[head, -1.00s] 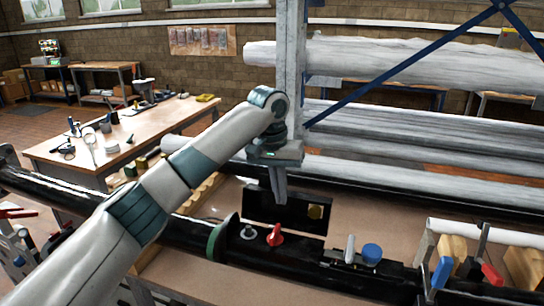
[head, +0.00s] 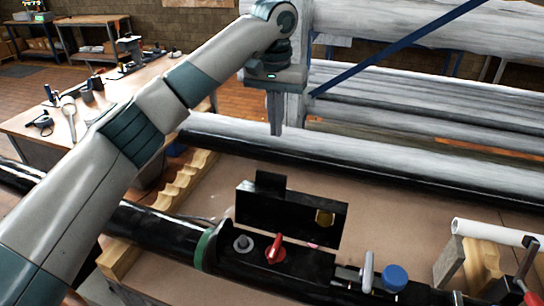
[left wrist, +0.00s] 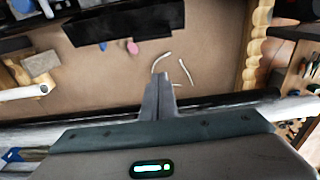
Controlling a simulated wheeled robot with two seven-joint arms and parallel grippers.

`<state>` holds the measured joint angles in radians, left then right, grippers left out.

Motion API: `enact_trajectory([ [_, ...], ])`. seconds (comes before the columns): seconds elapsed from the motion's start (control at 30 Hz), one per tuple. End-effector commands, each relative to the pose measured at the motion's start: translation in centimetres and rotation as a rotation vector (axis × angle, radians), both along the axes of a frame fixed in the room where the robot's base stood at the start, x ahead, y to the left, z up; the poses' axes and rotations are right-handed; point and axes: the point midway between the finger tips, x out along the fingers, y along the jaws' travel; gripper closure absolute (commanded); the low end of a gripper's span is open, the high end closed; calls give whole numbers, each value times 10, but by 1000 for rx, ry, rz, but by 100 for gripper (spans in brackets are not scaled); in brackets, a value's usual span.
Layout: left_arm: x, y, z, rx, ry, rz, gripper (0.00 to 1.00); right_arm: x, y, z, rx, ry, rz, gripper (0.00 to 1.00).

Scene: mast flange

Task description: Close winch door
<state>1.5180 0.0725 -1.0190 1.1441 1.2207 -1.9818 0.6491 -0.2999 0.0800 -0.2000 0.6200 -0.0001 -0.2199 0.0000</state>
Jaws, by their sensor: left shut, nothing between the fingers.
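The winch door (head: 285,214) is a black panel with a small raised tab and a brass-coloured patch. It stands open, roughly upright, behind the opening in the black mast. A red knob (head: 275,250) and a grey knob (head: 243,243) sit in front of it. My left gripper (head: 276,132) is shut and empty, pointing down beyond the door, apart from it. In the left wrist view the door (left wrist: 125,22) lies past the closed fingertips (left wrist: 165,76), up and to the left. My right gripper is not in view.
The black mast (head: 150,226) runs across the bench, with a green ring (head: 204,250) left of the opening. A lever (head: 368,270) and a blue cap (head: 395,277) stand right of it. Wrapped spars (head: 410,105) and a blue brace rise behind. The bench behind the door is mostly clear.

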Motion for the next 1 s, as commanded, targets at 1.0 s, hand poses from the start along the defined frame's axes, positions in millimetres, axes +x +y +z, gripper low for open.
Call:
enact_trajectory([
  [1.0, 6, -2, -92, 1, 4, 0, 100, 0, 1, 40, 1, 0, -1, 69],
])
